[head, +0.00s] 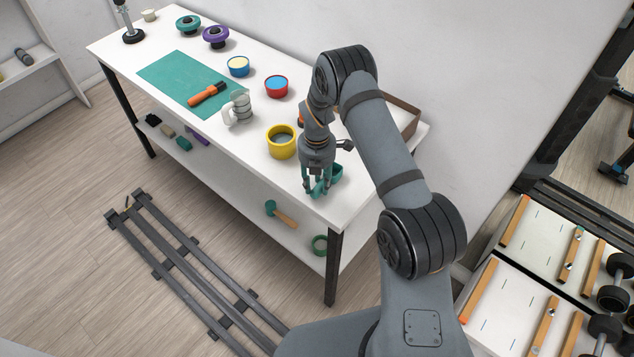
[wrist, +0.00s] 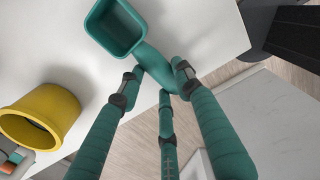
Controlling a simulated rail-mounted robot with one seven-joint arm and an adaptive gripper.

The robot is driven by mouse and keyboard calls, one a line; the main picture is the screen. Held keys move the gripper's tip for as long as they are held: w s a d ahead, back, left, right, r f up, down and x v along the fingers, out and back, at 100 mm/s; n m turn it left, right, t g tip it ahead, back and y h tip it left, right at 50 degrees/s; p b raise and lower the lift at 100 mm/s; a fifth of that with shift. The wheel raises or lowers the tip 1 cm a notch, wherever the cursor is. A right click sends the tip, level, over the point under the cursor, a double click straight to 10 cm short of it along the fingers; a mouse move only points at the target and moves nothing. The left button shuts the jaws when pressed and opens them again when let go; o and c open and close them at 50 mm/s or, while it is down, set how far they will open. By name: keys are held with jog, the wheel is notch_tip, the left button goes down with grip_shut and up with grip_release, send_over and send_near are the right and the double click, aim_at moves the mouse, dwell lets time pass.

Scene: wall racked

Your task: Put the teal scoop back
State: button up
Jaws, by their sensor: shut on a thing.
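The teal scoop has a square cup and a short curved handle. In the wrist view its cup (wrist: 117,27) shows at the upper left and looks empty. In the head view the scoop (head: 335,175) is at the front right end of the white table (head: 240,155). My gripper (head: 318,190) is shut on the scoop, with its teal fingers around the handle in the wrist view (wrist: 157,80). The fingers partly hide the handle. I cannot tell whether the scoop touches the table top.
A yellow tub (head: 281,148) stands close by on the left, with a red tub (head: 277,88) and a blue tub (head: 238,68) farther back. A brown-edged tray (head: 408,117) is partly behind my arm. A teal mallet (head: 278,212) lies on the lower shelf.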

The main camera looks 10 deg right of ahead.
jog(key=shift+f, duration=0.25)
jog(key=o, duration=1.2)
jog(key=shift+r, duration=0.15)
jog(key=r+b, duration=0.1)
jog(key=r, duration=0.2)
jog(key=r+b, duration=0.1)
jog(key=r, duration=0.2)
jog(key=r+b, duration=0.2)
jog(key=r, duration=0.2)
jog(key=shift+s+a+r, duration=0.1)
jog(key=shift+s+a, duration=0.05)
jog(key=shift+s, duration=0.25)
jog(key=f+p, duration=0.1)
jog(key=f, duration=0.2)
jog(key=f+p, duration=0.2)
jog(key=f, duration=0.1)
jog(key=f+p, duration=0.1)
jog(key=f, duration=0.3)
jog(key=shift+w, duration=0.35)
jog(key=shift+w+f, duration=0.1)
jog(key=shift+f, duration=0.15)
jog(key=shift+r+b, duration=0.6)
jog(key=shift+r, duration=0.9)
